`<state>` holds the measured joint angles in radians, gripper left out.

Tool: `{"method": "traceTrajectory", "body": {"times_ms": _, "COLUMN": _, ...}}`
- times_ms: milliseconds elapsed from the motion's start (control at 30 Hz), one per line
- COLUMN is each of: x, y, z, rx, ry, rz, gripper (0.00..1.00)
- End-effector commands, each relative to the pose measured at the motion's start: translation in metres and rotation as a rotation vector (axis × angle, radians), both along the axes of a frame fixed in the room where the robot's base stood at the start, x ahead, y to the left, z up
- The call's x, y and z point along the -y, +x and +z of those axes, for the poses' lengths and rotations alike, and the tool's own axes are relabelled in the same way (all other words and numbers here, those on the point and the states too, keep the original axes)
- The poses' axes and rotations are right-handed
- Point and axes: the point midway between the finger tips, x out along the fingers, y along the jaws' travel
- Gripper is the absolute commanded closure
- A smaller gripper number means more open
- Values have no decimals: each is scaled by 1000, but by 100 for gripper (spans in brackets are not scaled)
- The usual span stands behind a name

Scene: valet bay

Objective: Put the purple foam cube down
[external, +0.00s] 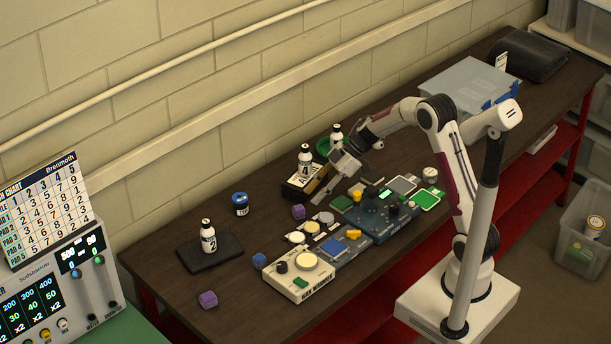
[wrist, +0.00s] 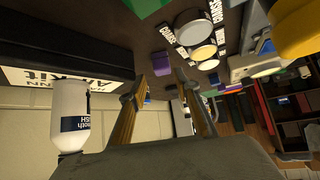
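One purple foam cube (external: 298,212) rests on the dark bench, left of the fingertips of my gripper (external: 322,197). In the wrist view this purple cube (wrist: 160,62) lies just beyond and between the tips of my gripper (wrist: 160,84). The two fingers stand apart with nothing seen held between them. A second purple foam cube (external: 208,299) sits at the bench's front left edge, well away from my gripper.
A black box with a white bottle (external: 305,160) stands close behind my gripper. Round pads and devices (external: 325,240) crowd the front right. A black mat (external: 190,252) holds another bottle; a blue cube (external: 259,260) and blue jar (external: 241,204) stand near. Bare bench lies between.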

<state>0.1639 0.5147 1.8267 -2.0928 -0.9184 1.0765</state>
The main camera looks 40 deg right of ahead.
Motion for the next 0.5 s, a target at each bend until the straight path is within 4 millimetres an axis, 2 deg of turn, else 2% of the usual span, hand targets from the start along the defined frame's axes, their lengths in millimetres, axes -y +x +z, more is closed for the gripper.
{"method": "traceTrajectory", "body": {"times_ms": 500, "x": -18, "y": 7, "z": -18, "rx": 1, "ry": -1, "rz": 0, "gripper": 68}}
